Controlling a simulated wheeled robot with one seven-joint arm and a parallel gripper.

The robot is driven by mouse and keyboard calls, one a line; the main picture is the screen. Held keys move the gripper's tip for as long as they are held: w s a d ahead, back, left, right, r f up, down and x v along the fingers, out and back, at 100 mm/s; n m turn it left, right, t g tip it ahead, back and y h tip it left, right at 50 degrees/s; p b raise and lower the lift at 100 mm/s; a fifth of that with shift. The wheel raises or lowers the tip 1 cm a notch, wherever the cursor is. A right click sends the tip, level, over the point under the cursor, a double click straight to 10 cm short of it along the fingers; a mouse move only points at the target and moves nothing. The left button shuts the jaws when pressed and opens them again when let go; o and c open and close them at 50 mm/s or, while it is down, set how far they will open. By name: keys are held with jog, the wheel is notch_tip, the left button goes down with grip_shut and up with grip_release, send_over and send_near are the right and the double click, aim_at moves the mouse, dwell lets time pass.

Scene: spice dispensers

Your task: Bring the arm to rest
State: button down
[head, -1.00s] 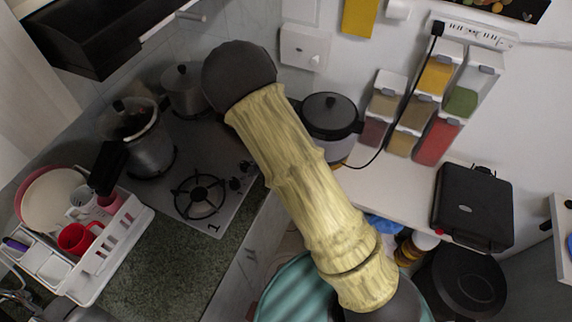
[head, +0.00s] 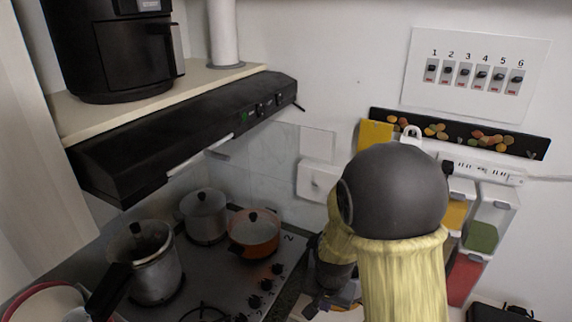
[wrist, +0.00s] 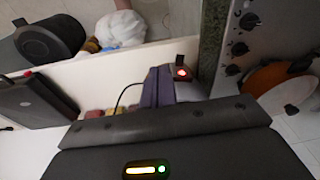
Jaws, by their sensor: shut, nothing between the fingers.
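My arm stands large in the lower right of the head view, with its dark round joint uppermost and its yellow sleeves below. My gripper (head: 325,303) hangs low beside it, just right of the stove, partly cut off by the bottom edge. It is shut and holds nothing.
The stove (head: 232,282) holds an orange pot (head: 255,233), a lidded steel pot (head: 205,217) and another pot (head: 150,265). A black range hood (head: 185,140) juts out above. A black appliance (head: 112,50) stands on the shelf. The upper wall has free room.

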jog(key=s+d+r+n+b, duration=0.1)
jog(key=s+d+r+n, duration=0.3)
jog(key=s, duration=0.5)
notch_tip(320, 180, up, 3)
jog(key=shift+d+f+n+t, duration=0.2)
jog(key=shift+d+n+t, duration=0.15)
jog(key=shift+d, duration=0.5)
